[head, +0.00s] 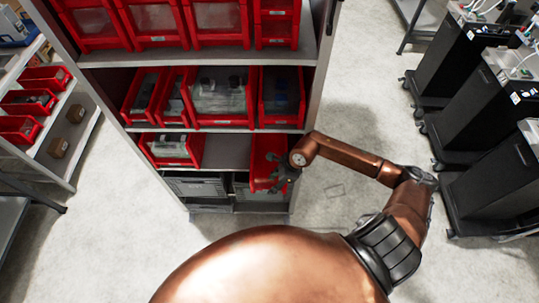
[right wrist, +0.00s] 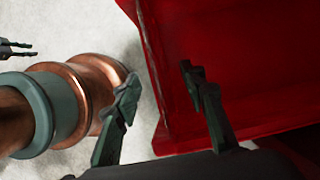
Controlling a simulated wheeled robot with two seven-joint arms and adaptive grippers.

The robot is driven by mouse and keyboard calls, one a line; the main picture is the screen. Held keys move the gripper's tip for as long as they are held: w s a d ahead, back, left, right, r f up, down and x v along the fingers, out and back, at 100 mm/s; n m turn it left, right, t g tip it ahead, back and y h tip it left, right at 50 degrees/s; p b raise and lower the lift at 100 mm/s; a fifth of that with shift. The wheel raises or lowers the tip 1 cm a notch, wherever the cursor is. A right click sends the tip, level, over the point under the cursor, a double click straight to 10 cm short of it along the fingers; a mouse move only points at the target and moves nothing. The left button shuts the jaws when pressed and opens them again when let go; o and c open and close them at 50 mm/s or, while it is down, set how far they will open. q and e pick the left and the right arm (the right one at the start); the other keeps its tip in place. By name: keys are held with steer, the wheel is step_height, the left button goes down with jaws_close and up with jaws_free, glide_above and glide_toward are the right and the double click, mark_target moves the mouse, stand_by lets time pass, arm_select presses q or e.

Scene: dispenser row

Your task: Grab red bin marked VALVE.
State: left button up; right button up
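A red bin (head: 264,158) stands at the right end of the lower shelf, next to an empty stretch. No VALVE marking can be read on it or on the other bins. My right gripper (head: 285,180) is at this bin's front right edge. In the right wrist view the gripper (right wrist: 160,98) is open, its two fingers apart. One finger is over the red bin (right wrist: 235,60), the other over the floor beyond its edge; contact cannot be told. My left gripper (right wrist: 18,49) shows small at the left of that view, its prongs apart.
The grey rack (head: 226,150) holds several other red bins on its upper shelves and one (head: 172,149) at the lower shelf's left. Grey crates (head: 196,186) sit below. Black carts (head: 461,75) stand at the right. Floor between rack and carts is clear.

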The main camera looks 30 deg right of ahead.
steer(key=shift+x, duration=0.8)
jaws_close()
steer(key=shift+r, duration=0.1)
